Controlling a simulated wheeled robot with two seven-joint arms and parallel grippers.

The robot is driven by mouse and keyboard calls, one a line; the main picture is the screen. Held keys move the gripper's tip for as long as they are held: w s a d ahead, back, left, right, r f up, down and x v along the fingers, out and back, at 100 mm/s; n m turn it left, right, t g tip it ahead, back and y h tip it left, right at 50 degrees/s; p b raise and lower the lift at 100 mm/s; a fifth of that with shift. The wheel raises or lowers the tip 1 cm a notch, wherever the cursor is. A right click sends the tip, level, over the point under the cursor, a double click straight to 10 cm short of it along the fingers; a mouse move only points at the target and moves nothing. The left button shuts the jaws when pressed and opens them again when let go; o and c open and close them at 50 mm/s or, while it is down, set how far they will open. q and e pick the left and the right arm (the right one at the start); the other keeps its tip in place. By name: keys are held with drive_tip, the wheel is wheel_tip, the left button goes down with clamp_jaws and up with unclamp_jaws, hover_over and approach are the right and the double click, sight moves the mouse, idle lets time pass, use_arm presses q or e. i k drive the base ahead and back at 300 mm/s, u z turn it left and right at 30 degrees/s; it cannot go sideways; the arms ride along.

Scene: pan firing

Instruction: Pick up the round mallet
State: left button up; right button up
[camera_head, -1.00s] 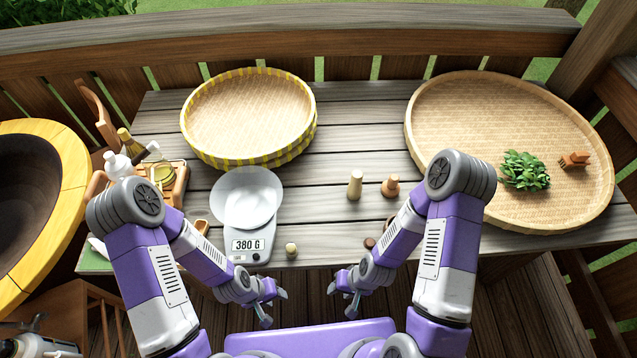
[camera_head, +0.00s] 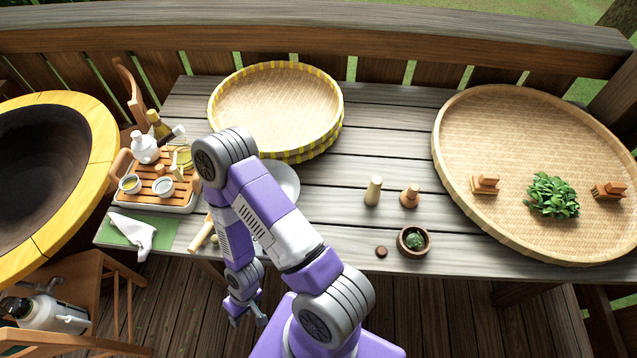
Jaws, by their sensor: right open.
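A short wooden piece with a wide round foot and a narrower knob (camera_head: 410,196) stands upright on the table right of the middle. A pale tapered wooden cylinder (camera_head: 373,191) stands just left of it. I cannot tell for sure which one is the round mallet. My right gripper (camera_head: 247,318) is open and empty at the lower left, below the table's front edge. It is well apart from both wooden pieces. My left gripper does not show.
My arm partly hides the white scale pan (camera_head: 287,181). A small bowl with green content (camera_head: 413,240) and a brown disc (camera_head: 381,251) lie near the front edge. Large woven trays (camera_head: 460,130) and (camera_head: 225,115) stand behind. A tea tray (camera_head: 180,207) stands left.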

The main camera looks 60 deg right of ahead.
sight(372, 195)
drive_tip(key=u, duration=0.2)
drive_tip(key=k, duration=1.1)
drive_tip(key=z, duration=1.15)
